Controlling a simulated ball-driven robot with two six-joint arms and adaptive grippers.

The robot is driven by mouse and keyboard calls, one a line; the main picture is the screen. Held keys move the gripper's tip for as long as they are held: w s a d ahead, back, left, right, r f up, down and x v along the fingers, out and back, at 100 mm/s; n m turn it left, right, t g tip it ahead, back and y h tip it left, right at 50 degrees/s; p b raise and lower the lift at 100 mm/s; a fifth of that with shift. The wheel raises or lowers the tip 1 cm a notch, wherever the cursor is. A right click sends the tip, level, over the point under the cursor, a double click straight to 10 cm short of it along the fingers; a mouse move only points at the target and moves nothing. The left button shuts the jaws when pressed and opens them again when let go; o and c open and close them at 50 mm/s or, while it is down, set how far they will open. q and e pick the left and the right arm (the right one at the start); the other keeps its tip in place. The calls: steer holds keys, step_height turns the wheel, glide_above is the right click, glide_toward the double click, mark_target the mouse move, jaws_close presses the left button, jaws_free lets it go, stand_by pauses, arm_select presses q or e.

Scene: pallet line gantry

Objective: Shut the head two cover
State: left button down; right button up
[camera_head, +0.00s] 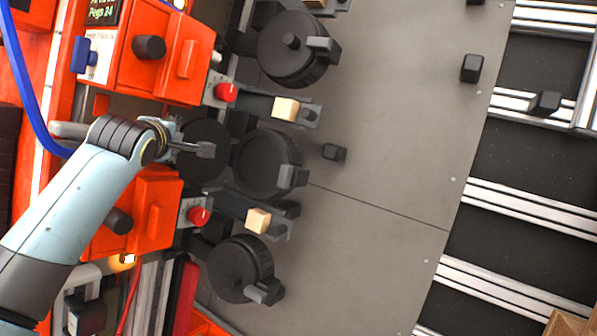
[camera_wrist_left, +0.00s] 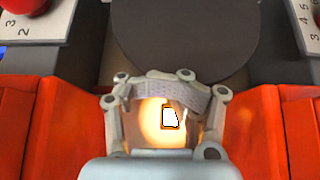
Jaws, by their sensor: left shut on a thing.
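The head two cover (camera_head: 201,169) is a dark round disc, swung out to the left of the middle head's open round cup (camera_head: 259,165). The cup has a grey latch (camera_head: 289,178) on its right side. My left gripper (camera_head: 205,150) reaches in from the left, with its fingers over the cover. In the left wrist view, the dark cover (camera_wrist_left: 185,35) lies just ahead of the gripper (camera_wrist_left: 165,96), whose fingers are closed together. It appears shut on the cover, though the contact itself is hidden. My right gripper is not in view.
Closed heads stand above (camera_head: 283,62) and below (camera_head: 233,270) the middle one. Red knobs (camera_head: 225,92) and wooden blocks (camera_head: 285,109) sit between heads. An orange housing (camera_head: 165,50) borders the left. Small dark blocks (camera_head: 472,68) stand on the mostly clear grey plate (camera_head: 390,150).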

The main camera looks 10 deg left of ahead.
arm_select(q)
steer(key=shift+s+d+f+p, duration=0.2)
steer(key=shift+s+d, duration=0.25)
steer(key=shift+d, duration=0.4)
steer(key=shift+s+d+f+p, duration=0.15)
steer(key=shift+s+d, duration=0.25)
steer(key=shift+d, duration=0.45)
steer(key=shift+s+d+f+p, duration=0.1)
steer(key=shift+s+d+p, duration=0.25)
steer(key=shift+d, duration=0.5)
steer(key=shift+s, duration=0.15)
steer(key=d, duration=0.3)
steer(key=shift+s+d+b, duration=0.25)
steer(key=shift+d+b, duration=0.1)
steer(key=shift+d, duration=0.05)
